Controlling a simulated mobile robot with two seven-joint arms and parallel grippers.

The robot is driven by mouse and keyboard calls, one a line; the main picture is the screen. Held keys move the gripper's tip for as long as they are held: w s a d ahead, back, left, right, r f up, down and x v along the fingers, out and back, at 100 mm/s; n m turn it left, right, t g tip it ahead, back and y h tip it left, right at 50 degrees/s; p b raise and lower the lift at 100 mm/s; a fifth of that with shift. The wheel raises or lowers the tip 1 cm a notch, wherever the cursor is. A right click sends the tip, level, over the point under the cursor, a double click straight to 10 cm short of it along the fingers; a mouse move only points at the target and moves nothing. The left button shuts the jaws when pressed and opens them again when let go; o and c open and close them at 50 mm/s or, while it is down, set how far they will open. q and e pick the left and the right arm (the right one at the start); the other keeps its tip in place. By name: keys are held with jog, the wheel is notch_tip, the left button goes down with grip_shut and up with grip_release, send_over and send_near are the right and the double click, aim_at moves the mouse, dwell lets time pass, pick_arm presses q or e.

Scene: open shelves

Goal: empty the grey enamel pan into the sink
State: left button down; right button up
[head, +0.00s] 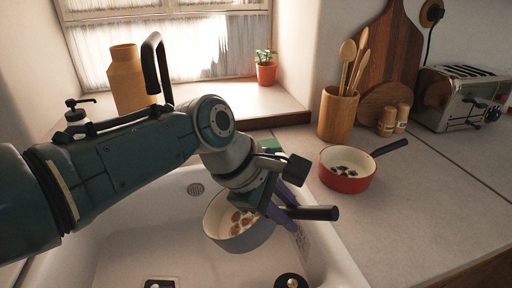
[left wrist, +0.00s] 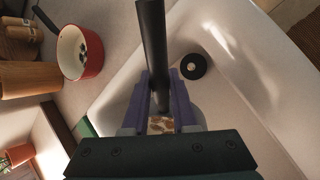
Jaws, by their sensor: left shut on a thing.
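The grey enamel pan (head: 243,234) is over the white sink (head: 110,235), roughly level, with several brown pieces (head: 240,220) inside it. Its black handle (head: 318,213) points right. My left gripper (head: 287,210) is shut on that handle. In the left wrist view the purple fingers (left wrist: 162,98) close around the black handle (left wrist: 151,40); some of the brown pieces (left wrist: 160,124) show beyond, while most of the pan is hidden. I cannot tell exactly how high the pan is above the sink floor. My right gripper is not in view.
A red pan (head: 346,180) with dark pieces stands on the counter (head: 405,205) right of the sink. A wooden utensil pot (head: 338,114), shakers and a toaster (head: 463,97) stand behind it. A drain (head: 196,189) and a black round item (head: 291,281) show at the sink.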

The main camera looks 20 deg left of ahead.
aim_at(254, 227)
pick_arm(q)
jog(key=shift+r, duration=0.3)
jog(key=shift+s+a+r+h+p, duration=0.2)
jog(key=shift+a+r+h+p, duration=0.3)
jog(key=shift+a, duration=0.3)
jog(key=shift+s+a+r+t+h, duration=0.2)
jog(key=shift+a+r+t+h, duration=0.1)
jog(key=shift+a+r, duration=0.25)
jog(key=shift+s+a+r+h+b, duration=0.15)
jog(key=shift+a+r+h+b, duration=0.2)
jog(key=shift+a, duration=0.15)
jog(key=shift+s+a+r+h+b, duration=0.1)
jog(key=shift+a+r+h+b, duration=0.2)
jog(key=shift+a, duration=0.15)
jog(key=shift+a+r+t, duration=0.2)
jog(key=shift+r+t, duration=0.05)
jog(key=shift+t, duration=0.05)
jog(key=shift+s+a+r+h, duration=0.1)
jog(key=shift+a+h, duration=0.1)
jog(key=shift+h, duration=0.05)
